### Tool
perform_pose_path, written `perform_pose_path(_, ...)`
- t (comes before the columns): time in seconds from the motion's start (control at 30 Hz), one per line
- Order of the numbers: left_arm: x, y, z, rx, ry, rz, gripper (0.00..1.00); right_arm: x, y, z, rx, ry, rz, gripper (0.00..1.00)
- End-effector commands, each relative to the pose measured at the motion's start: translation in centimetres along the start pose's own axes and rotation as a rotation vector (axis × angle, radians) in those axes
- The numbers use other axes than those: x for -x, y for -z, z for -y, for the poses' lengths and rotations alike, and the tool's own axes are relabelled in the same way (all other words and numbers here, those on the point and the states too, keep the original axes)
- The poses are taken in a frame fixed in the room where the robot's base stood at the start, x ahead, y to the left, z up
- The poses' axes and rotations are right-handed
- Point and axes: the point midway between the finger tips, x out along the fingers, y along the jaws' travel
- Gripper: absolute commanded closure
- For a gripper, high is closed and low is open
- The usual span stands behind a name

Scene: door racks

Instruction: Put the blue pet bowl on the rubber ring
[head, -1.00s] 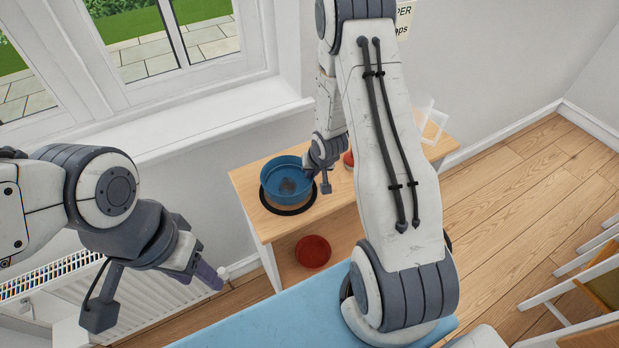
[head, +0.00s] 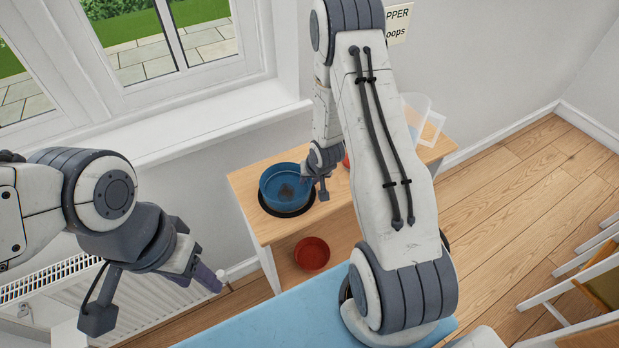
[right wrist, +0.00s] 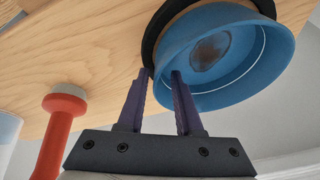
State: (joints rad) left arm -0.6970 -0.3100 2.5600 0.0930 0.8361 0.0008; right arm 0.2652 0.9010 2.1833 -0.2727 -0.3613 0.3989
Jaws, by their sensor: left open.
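The blue pet bowl (head: 284,187) is over the black rubber ring (head: 285,212) on the wooden table. In the right wrist view the bowl (right wrist: 225,85) has a brown patch inside, and wood shows between it and the ring (right wrist: 150,45); I cannot tell whether it touches down. My left gripper (head: 210,278) is open and empty, low at the left, away from the table.
A red bowl (head: 312,254) sits on the shelf under the tabletop. A red object with a grey end (right wrist: 63,110) and a clear container (head: 418,112) stand on the table to the right. The window wall (head: 180,125) is close behind.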

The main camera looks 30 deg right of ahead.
Motion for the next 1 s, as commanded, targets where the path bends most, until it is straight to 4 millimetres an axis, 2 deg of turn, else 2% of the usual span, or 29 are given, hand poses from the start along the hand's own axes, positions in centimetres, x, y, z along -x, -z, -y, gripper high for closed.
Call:
perform_pose_path(0.17, -0.1, 0.0, 0.0, 0.000, 0.000, 0.000, 0.50, 1.6, 0.2, 0.0, 0.000, 0.001, -0.004, 0.66)
perform_pose_path(0.37, -0.5, 0.0, 0.0, 0.000, 0.000, 0.000, 0.50, 5.3, 0.2, 0.0, -0.001, 0.000, -0.006, 0.66)
perform_pose_path(0.53, 0.0, 0.0, 0.0, 0.000, 0.000, 0.000, 0.50, 8.9, 0.3, 0.0, 0.000, 0.000, -0.005, 0.66)
perform_pose_path(0.67, 0.5, 0.0, 0.0, 0.000, 0.000, 0.000, 0.50, 11.0, 0.2, 0.0, 0.000, 0.000, -0.002, 0.66)
perform_pose_path(0.8, 0.7, 0.0, -0.1, 0.000, 0.000, 0.000, 0.50, 12.1, 0.2, 0.0, 0.000, 0.000, -0.002, 0.66)
perform_pose_path(0.93, 0.8, 0.0, -0.1, 0.000, 0.000, 0.000, 0.50, 12.3, 0.1, 0.1, 0.001, 0.000, 0.000, 0.66)
perform_pose_path(1.0, 0.7, 0.0, -0.1, 0.000, 0.000, 0.000, 0.50, 12.7, 0.1, 0.6, 0.021, -0.004, 0.004, 0.66)
